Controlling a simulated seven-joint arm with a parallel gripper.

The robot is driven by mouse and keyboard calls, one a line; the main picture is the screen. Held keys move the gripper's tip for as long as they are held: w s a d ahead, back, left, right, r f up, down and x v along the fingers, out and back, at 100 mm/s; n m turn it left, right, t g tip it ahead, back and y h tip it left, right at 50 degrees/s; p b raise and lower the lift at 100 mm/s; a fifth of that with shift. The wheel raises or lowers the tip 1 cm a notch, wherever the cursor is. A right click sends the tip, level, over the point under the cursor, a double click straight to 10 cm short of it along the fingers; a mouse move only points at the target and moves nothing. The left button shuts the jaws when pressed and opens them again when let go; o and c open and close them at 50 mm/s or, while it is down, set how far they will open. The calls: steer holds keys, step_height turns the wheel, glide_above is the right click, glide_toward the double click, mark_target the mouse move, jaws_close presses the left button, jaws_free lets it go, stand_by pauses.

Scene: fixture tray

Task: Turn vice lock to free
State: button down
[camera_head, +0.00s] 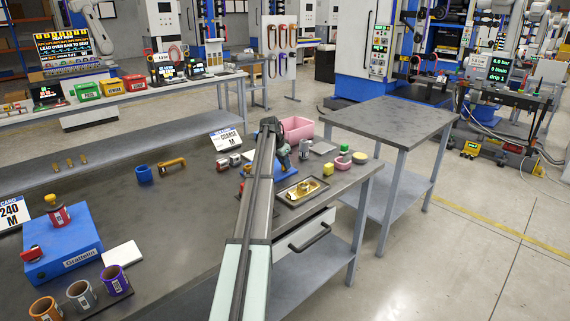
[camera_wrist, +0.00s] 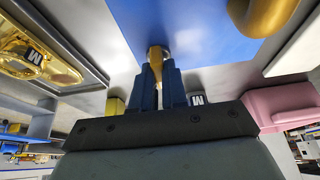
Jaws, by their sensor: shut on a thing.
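My gripper (camera_wrist: 160,88) points at a blue block (camera_wrist: 195,25) that fills the top middle of the wrist view. Its two dark blue fingers are shut on a small brass-coloured piece (camera_wrist: 155,55), which looks like the vice lock handle. Which way the lock is set cannot be read. In the head view my gripper (camera_head: 283,155) is over the back right of the workbench, and my arm hides much of the blue block (camera_head: 253,171). A larger brass-coloured part (camera_wrist: 268,14) shows at the wrist view's top right.
A dark tray (camera_head: 283,203) with a gold part (camera_head: 302,190) lies close on the right. A pink bin (camera_head: 297,128) stands behind my gripper. Small cans (camera_head: 222,164) and a sign (camera_head: 226,139) stand to the left.

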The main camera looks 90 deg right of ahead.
steer(key=shift+a+f, duration=0.15)
steer(key=c, duration=1.2)
jaws_free()
steer(key=shift+o, duration=0.2)
steer(key=v, duration=1.4)
steer(key=shift+s, duration=0.1)
